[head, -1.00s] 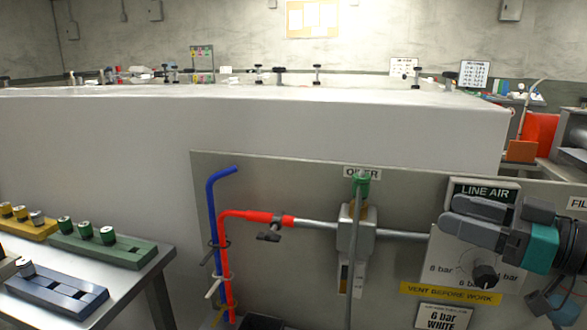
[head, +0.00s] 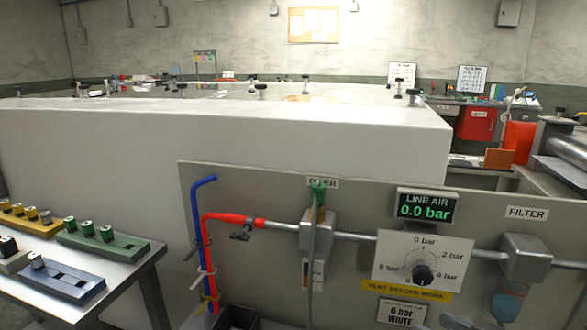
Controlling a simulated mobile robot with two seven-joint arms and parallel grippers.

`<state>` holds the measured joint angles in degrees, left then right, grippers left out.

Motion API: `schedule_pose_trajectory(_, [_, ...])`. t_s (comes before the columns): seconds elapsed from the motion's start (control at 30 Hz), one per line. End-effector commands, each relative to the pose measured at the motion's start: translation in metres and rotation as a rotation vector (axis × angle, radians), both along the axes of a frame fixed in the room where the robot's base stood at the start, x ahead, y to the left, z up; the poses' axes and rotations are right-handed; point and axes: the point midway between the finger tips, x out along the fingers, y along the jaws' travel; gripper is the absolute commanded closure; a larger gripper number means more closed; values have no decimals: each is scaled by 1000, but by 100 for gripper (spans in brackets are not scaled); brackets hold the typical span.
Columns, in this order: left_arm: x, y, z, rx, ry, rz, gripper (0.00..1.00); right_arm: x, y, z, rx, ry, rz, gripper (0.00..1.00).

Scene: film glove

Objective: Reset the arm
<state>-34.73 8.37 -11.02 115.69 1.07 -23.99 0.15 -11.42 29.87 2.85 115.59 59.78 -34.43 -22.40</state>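Neither of my grippers shows in the head view now, and no part of my arms is clearly visible. The line air panel is unobstructed. Its display (head: 425,207) reads 0.0 bar in green. The black regulator knob (head: 423,275) sits on a white dial plate (head: 397,263) marked in bar. A green-topped valve (head: 318,190) stands on the pipe to the left, under a partly hidden label. A blue hose (head: 192,220) and a red hose (head: 213,225) run down the panel's left side.
A side table (head: 130,262) at the left holds yellow, green (head: 108,243) and blue (head: 62,276) racks with small cylinders. A filter unit (head: 525,258) is on the panel's right. A large white block (head: 250,130) stands behind. Space before the dial is clear.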

Motion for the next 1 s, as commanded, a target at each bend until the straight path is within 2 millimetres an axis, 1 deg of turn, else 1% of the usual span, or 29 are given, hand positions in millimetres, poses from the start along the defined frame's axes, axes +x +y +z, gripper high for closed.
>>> schedule_pose_trajectory(0.03, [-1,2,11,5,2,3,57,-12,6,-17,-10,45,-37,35])
schedule_pose_trajectory(0.1, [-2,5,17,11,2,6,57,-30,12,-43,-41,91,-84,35])
schedule_pose_trajectory(0.17, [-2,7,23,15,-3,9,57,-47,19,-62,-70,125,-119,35])
schedule_pose_trajectory(0.23, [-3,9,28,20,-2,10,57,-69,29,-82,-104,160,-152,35])
schedule_pose_trajectory(0.33, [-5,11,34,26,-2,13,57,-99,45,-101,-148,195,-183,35])
schedule_pose_trajectory(0.4, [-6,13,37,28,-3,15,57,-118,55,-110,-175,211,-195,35])
schedule_pose_trajectory(0.5, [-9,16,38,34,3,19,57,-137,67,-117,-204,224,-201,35])
schedule_pose_trajectory(0.6, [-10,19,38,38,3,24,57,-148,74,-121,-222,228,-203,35])
schedule_pose_trajectory(0.67, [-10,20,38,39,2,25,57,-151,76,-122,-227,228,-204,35])
schedule_pose_trajectory(1.0, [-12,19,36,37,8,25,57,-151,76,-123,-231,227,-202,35])
